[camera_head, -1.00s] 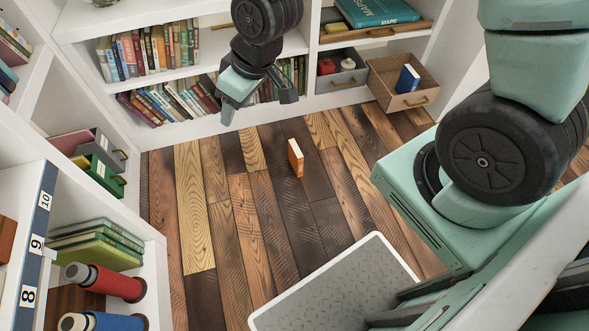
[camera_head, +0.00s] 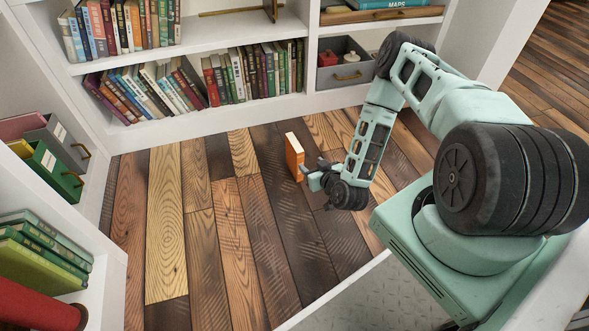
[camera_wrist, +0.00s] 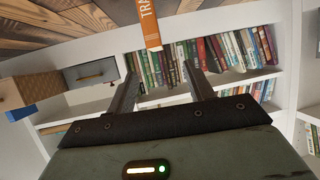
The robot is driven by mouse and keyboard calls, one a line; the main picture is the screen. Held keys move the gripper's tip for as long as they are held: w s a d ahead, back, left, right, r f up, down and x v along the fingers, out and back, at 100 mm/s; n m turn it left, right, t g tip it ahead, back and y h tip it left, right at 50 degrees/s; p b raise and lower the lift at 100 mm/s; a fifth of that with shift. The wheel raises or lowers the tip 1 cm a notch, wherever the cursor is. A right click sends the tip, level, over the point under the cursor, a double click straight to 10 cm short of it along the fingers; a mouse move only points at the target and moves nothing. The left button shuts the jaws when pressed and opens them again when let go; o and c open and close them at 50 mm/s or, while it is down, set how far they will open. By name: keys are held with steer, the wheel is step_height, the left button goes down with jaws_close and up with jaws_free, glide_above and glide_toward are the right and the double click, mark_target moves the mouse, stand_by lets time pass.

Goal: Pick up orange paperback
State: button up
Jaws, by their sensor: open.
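The orange paperback (camera_head: 295,157) stands upright on the plank floor, its orange face and pale page edges showing in the head view. In the wrist view the orange paperback (camera_wrist: 150,24) shows at the top centre, with white letters "TRA" on it, cut off by the frame edge. My gripper (camera_head: 311,169) is low over the floor, just to the right of the book. In the wrist view my gripper (camera_wrist: 159,70) has its two fingers spread apart with nothing between them, and the book appears beyond the tips. I cannot tell whether a finger touches the book.
White shelves with rows of books (camera_head: 255,74) stand behind. A grey bin (camera_head: 343,73) is on the lower right shelf. A green bin (camera_head: 55,172) and green books (camera_head: 42,250) are at the left. The plank floor (camera_head: 225,235) around the book is clear.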

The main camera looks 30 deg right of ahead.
mark_target(301, 155)
steer(key=shift+h, duration=0.3)
steer(key=b+x, duration=0.2)
steer(key=x, duration=0.2)
steer(key=b+x, duration=0.3)
steer(key=x, duration=0.1)
steer(key=f+b+x, duration=0.1)
steer(key=b+x, duration=0.1)
steer(key=x, duration=0.2)
steer(key=shift+s+d, duration=0.15)
steer(key=shift+d, duration=0.15)
steer(key=b+x, duration=0.3)
steer(key=b, duration=0.1)
steer(key=shift+w+d+f, duration=0.1)
steer(key=shift+w+f, duration=0.15)
steer(key=shift+f, duration=0.1)
steer(key=shift+w+d+b, duration=0.1)
steer(key=shift+w+b, duration=0.2)
steer(key=shift+w, duration=0.4)
jaws_close()
